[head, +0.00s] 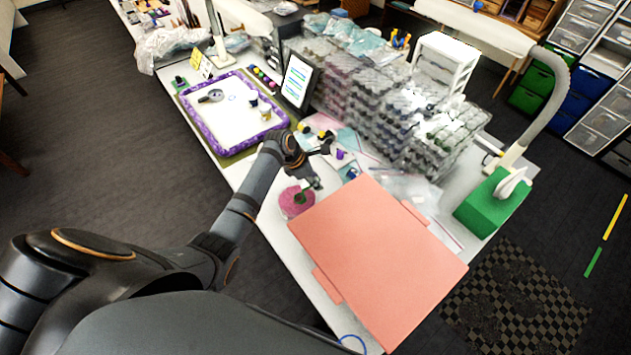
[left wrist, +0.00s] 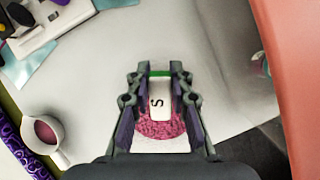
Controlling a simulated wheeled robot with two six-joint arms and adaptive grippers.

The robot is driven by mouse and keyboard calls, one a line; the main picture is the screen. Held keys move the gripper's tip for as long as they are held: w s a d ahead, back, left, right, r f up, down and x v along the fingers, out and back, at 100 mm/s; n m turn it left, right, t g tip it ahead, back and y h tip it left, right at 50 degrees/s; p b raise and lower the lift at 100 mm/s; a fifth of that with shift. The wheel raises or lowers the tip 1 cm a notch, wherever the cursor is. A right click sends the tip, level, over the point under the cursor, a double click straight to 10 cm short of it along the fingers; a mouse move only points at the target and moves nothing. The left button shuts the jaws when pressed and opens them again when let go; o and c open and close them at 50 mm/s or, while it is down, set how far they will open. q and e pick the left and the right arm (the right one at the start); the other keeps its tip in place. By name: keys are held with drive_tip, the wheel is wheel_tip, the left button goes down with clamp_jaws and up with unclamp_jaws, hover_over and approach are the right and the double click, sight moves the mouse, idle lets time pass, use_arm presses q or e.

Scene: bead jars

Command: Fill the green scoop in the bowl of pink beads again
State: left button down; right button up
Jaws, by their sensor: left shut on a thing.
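The bowl of pink beads (head: 291,205) stands on the white table, left of the large salmon-coloured board. My left gripper (head: 313,181) is right over it, reaching in from the left. In the left wrist view the gripper (left wrist: 158,112) is shut on the green scoop (left wrist: 160,73), whose handle carries a white tag marked "S". Pink beads (left wrist: 161,129) show just beneath the tag. In the head view a bit of green, the scoop (head: 301,197), shows at the beads. The scoop's cup is mostly hidden, so I cannot tell how full it is. My right gripper is not in view.
The salmon board (head: 375,255) lies close to the right of the bowl. A purple-rimmed tray (head: 208,137) and a tablet (head: 297,80) stand behind left. Stacked clear boxes (head: 370,110) fill the back. A white handled cup (left wrist: 57,153) shows at lower left in the wrist view.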

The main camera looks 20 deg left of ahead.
use_arm(q)
drive_tip(key=shift+f+b, duration=0.55)
drive_tip(key=shift+f, duration=0.15)
drive_tip(key=shift+w+d+r+p, duration=0.15)
drive_tip(key=shift+w+d+p, duration=0.1)
drive_tip(key=shift+p, duration=0.2)
drive_tip(key=shift+d+f+y, duration=0.15)
drive_tip(key=shift+f+y, duration=0.05)
drive_tip(key=shift+y, duration=0.1)
drive_tip(key=shift+w+d+f+g+y, duration=0.25)
drive_tip(key=shift+d+f+g+y, duration=0.15)
drive_tip(key=shift+f, duration=0.1)
drive_tip(key=shift+w+d+f+g+y, duration=0.3)
drive_tip(key=shift+f+g+y, duration=0.1)
drive_tip(key=shift+f, duration=0.1)
drive_tip(key=shift+w+d+f+g+y+b, duration=0.2)
drive_tip(key=shift+f+y+b, duration=0.15)
drive_tip(key=shift+b, duration=0.25)
drive_tip(key=shift+w+d+f+g+y+b, duration=0.15)
drive_tip(key=shift+f+g+y+b, duration=0.1)
drive_tip(key=shift+f+b, duration=0.25)
drive_tip(key=shift+d+f+y+b, duration=0.1)
drive_tip(key=shift+d+y+b, duration=0.15)
drive_tip(key=shift+b, duration=0.35)
